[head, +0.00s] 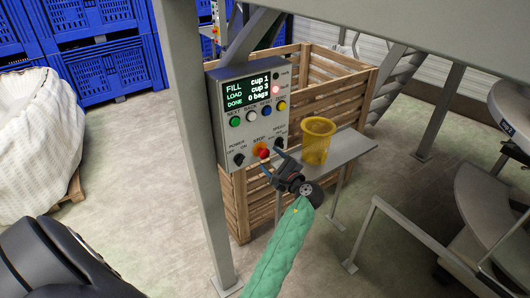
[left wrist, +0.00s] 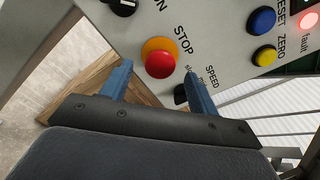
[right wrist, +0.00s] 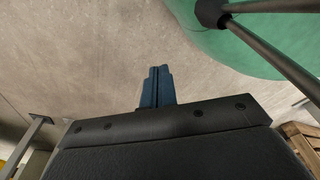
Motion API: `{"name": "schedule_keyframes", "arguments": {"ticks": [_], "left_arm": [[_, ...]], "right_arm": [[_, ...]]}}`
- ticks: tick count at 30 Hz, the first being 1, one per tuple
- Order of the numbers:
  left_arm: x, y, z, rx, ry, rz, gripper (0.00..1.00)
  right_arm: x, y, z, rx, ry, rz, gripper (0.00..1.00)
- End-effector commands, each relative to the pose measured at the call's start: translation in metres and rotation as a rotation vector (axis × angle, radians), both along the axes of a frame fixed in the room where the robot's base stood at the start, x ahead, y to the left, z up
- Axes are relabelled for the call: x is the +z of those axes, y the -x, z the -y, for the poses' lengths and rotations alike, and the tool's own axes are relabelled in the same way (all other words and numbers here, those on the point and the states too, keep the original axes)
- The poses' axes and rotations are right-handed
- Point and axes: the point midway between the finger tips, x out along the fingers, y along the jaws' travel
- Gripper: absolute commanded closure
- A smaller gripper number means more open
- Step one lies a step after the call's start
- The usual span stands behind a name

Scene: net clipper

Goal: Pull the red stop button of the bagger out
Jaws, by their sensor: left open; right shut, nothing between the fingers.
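The red stop button (head: 264,153) sits on an orange-yellow collar low on the front of the bagger's grey control box (head: 228,148). In the left wrist view the red button (left wrist: 159,64) lies between the two blue fingertips, beyond them. My left gripper (head: 271,161) is open just in front of the button, and its fingers also show in the left wrist view (left wrist: 155,72). I cannot tell whether either finger touches the button. My right gripper (right wrist: 158,70) is shut and empty above the floor, away from the box; it is not in the head view.
Black knobs (head: 239,159) flank the stop button, one beside my finger. Coloured buttons (head: 251,117) and a lit fault lamp (head: 276,89) are above. A yellow cup (head: 317,141) stands on a grey shelf (head: 345,147) to the right. A steel post (head: 187,120) stands left of the box.

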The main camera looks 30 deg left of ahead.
Motion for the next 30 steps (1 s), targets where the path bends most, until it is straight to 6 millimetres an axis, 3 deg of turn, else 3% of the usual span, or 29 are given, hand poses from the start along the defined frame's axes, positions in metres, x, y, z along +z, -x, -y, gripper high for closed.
{"name": "schedule_keyframes", "arguments": {"ticks": [9, 23, 30], "left_arm": [[0.002, -0.014, -0.033, -0.001, 0.001, 0.0, 0.4], [-0.001, -0.017, -0.04, -0.001, 0.001, 0.001, 0.4], [-0.001, -0.017, -0.04, -0.001, 0.001, 0.001, 0.87]], "right_arm": [[-0.003, 0.042, 0.009, 0.0, 0.006, -0.031, 1.0], [-0.005, 0.052, 0.011, 0.0, 0.006, -0.036, 1.0], [-0.005, 0.052, 0.011, -0.001, 0.006, -0.034, 1.0]]}}
